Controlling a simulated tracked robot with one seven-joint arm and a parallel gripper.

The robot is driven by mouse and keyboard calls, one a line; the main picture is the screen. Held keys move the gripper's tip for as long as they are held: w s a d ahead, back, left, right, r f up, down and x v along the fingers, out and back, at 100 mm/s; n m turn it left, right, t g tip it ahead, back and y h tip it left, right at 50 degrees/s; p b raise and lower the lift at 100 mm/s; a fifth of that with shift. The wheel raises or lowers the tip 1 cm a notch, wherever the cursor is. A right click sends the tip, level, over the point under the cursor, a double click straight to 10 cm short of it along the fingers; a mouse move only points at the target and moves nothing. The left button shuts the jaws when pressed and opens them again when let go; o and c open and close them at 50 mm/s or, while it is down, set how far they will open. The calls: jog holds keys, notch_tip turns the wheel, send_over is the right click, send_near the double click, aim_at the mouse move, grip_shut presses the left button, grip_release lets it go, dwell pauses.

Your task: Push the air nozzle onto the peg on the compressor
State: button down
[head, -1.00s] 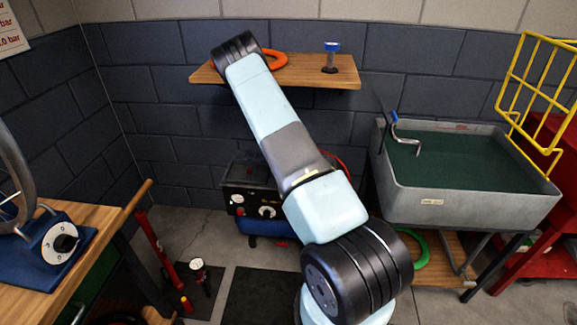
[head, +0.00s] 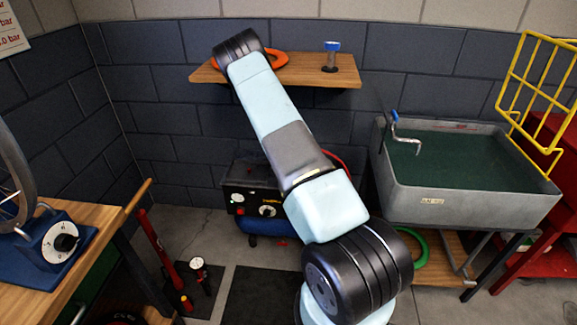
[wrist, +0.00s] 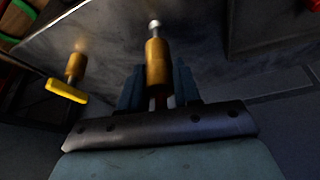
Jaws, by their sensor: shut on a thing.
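In the wrist view my gripper (wrist: 158,88) is shut on a brass cylinder, the air nozzle (wrist: 156,60). The nozzle points away from my fingers toward a grey surface, with a small pale tip or stub (wrist: 153,24) at its far end. I cannot tell whether that is the nozzle's own tip or the peg, or whether they touch. A bit of red shows between the fingers. In the head view the compressor (head: 240,200), with a black panel, gauges and blue tank, stands by the back wall. My arm hides its right part and my gripper there.
A brass fitting with a yellow lever (wrist: 67,90) sticks out left of the nozzle in the wrist view. In the head view a grey sink (head: 470,195) stands right, a wooden bench (head: 75,270) left, and a wall shelf (head: 300,75) above the compressor.

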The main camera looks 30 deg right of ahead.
jog(key=shift+f, duration=1.45)
dwell(0.5)
jog(key=c, duration=0.7)
grip_release()
jog(key=s+a+r+n+t+y, duration=0.15)
jog(key=s+a+r, duration=0.4)
jog(key=r, duration=0.95)
jog(key=s+a+r+n+y, duration=0.15)
jog(key=s+a+r, duration=0.45)
jog(key=r, duration=0.9)
jog(key=s+a+r+n+y, duration=0.15)
jog(key=s+a+r, duration=0.25)
jog(key=a+r, duration=0.7)
jog(key=s+r+n, duration=0.1)
jog(key=s+r, duration=0.4)
jog(key=s, duration=0.5)
jog(key=s+a+r+n+h, duration=0.1)
jog(key=s+r, duration=0.4)
jog(key=s, duration=0.5)
jog(key=s+r+n+t, duration=0.1)
jog(key=s+r, duration=0.4)
jog(key=s, duration=0.5)
jog(key=shift+a+r+n, duration=0.25)
jog(key=shift+r+n, duration=0.1)
jog(key=shift+n, duration=0.4)
